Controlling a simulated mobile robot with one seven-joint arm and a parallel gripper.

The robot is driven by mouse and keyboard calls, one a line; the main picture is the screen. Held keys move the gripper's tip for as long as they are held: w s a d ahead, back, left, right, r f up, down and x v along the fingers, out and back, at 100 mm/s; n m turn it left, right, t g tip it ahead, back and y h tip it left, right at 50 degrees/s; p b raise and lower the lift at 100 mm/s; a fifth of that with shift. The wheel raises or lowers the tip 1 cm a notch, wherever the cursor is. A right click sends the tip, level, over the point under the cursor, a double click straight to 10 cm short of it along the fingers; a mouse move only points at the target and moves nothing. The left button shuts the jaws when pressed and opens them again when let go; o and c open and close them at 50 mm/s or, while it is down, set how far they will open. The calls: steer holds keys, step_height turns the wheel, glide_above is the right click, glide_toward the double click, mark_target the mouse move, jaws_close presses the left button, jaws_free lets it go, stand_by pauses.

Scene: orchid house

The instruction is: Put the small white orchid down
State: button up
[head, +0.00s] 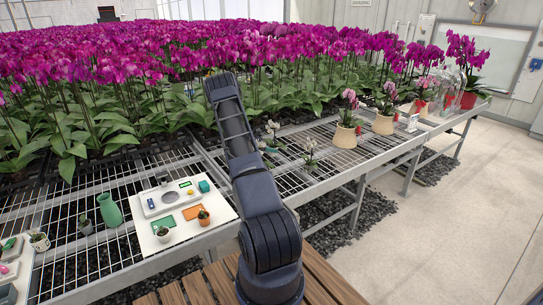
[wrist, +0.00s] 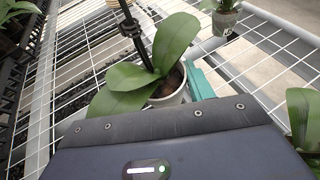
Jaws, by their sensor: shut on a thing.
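My gripper (wrist: 182,90) is shut on the small white orchid's pot (wrist: 168,98), a pale pot with broad green leaves (wrist: 176,40) and a dark stem. One teal finger shows at the pot's right side; leaves hide the other. In the head view the white flowers (head: 272,127) show just right of my arm, over the wire-mesh bench (head: 335,165). The arm hides most of the gripper and pot there. The pot looks upright above the mesh; I cannot tell whether its base touches.
Another small orchid (head: 310,152) stands on the mesh to the right. Pink orchids in cream pots (head: 345,136) stand farther right. A white board (head: 180,212) with small pots and a green vase (head: 109,210) are at left. Open mesh lies between, near the bench's front edge.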

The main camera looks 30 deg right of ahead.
mark_target(271, 154)
steer(key=shift+f, duration=2.15)
steer(key=shift+f, duration=0.1)
steer(key=o, duration=1.2)
